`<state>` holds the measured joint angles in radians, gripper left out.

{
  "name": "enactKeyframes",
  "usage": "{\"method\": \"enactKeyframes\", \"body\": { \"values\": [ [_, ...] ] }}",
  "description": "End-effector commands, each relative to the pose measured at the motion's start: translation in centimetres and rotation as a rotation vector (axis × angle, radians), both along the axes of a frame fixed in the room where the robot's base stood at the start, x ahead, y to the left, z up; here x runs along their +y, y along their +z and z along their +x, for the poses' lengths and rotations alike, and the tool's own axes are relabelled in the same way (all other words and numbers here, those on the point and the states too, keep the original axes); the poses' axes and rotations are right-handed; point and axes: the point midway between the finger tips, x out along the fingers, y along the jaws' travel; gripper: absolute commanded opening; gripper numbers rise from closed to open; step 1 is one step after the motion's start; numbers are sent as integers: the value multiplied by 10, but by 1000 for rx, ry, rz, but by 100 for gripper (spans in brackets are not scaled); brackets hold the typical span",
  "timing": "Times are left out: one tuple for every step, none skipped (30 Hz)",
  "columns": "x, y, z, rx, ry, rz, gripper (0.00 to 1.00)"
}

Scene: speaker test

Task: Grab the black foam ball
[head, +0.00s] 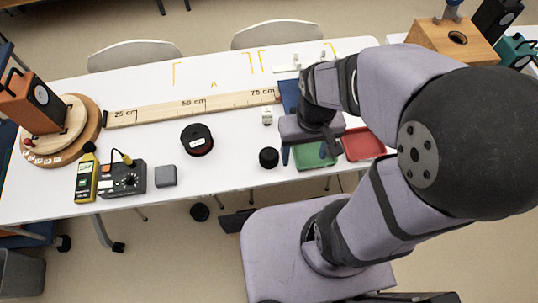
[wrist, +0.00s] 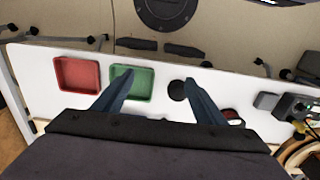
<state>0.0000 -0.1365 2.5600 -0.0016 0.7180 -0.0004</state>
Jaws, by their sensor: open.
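The black foam ball (head: 268,157) sits on the white table near its front edge, just left of my gripper in the head view. In the wrist view the ball (wrist: 176,90) lies beside the right finger, which may cover part of its edge. My gripper (head: 306,157) is open and points down over the green tray area, to the right of the ball. In the wrist view the two fingers (wrist: 156,80) are spread wide with nothing held; the left one overlaps the green tray. The ball is apart from the jaws' middle.
The green tray (head: 312,163) and red tray (head: 362,146) stand right of the ball. A black and red spool (head: 197,150), small white block (head: 267,116), grey block (head: 165,176) and long wooden ruler (head: 150,115) are further left or behind. Bare table surrounds the ball's left side.

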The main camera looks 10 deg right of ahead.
Motion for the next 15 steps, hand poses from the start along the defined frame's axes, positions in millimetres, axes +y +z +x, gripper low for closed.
{"method": "enactKeyframes", "body": {
  "values": [
    [0,0,0,0,0,0,65],
    [0,0,0,0,0,0,65],
    [0,0,0,0,0,0,65],
    [0,0,0,0,0,0,65],
    [0,-1,0,0,1,0,65],
    [1,-3,0,0,3,0,65],
    [1,-5,0,0,5,0,65],
    [2,-7,0,0,8,0,65],
    [3,-12,0,2,14,0,65],
    [4,-17,-1,4,19,0,65],
    [6,-23,-1,6,25,0,65],
    [8,-32,-2,14,35,0,65],
    [10,-40,-4,20,45,0,65],
    [12,-49,-5,26,55,-1,65],
    [15,-63,-6,38,70,-1,65]
  ]
}}
